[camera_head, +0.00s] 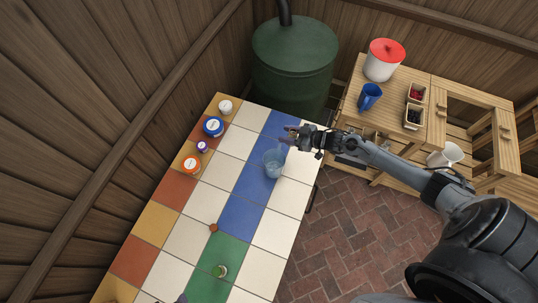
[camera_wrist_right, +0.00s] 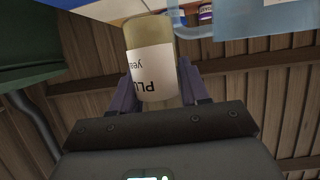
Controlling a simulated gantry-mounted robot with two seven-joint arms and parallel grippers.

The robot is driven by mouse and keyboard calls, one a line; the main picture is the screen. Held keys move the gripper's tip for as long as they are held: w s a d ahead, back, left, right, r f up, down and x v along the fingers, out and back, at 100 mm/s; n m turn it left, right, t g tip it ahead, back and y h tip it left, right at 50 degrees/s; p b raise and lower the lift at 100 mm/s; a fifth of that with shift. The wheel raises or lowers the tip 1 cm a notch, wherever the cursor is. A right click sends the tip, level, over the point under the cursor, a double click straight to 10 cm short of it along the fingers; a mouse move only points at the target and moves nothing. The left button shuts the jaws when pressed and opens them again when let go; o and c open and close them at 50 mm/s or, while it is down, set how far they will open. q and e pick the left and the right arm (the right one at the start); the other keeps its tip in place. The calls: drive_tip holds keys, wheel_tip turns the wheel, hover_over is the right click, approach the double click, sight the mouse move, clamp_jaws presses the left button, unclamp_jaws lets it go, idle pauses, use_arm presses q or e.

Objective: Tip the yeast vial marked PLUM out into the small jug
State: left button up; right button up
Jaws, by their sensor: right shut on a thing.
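The small jug (camera_head: 273,163) is clear, pale blue and stands upright on the blue tiles of the table. Part of a pale blue see-through vessel, which looks like the jug (camera_wrist_right: 245,22), shows at the upper right of the right wrist view. My right gripper (camera_head: 291,136) is above the table just beyond the jug. It is shut on a yellowish vial (camera_wrist_right: 153,50) with a white label showing "PLU" and part of a second word, turned over in the wrist view. The vial is hard to make out in the head view.
White (camera_head: 225,106), blue-lidded (camera_head: 213,126), purple-lidded (camera_head: 202,146) and orange-lidded (camera_head: 191,164) containers line the table's left edge. A green tank (camera_head: 295,62) stands behind; a wooden bench (camera_head: 440,110) is right.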

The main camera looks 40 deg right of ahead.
drive_tip(key=shift+r, duration=0.1)
idle(0.3)
drive_tip(key=shift+s+a+r+n+h+p, duration=0.1)
drive_tip(key=shift+a+r+n+h+p, duration=0.2)
drive_tip(key=shift+r+p, duration=0.25)
drive_tip(key=shift+a+r+n+h+p, duration=0.15)
drive_tip(key=shift+r+n+h+p, duration=0.2)
drive_tip(key=shift+p, duration=0.3)
drive_tip(key=a+n+h+b, duration=0.1)
drive_tip(key=n+h+b, duration=0.1)
drive_tip(key=b, duration=0.1)
drive_tip(key=a+n+t+h+b, duration=0.1)
drive_tip(key=n+h+b, duration=0.1)
drive_tip(key=n+b, duration=0.1)
drive_tip(key=a+n+h+b, duration=0.1)
drive_tip(key=n+h+b, duration=0.2)
drive_tip(key=b, duration=0.1)
drive_tip(key=shift+s+f+n+t+b, duration=0.1)
drive_tip(key=shift+s+n+t+b, duration=0.15)
drive_tip(key=shift+t+b, duration=0.15)
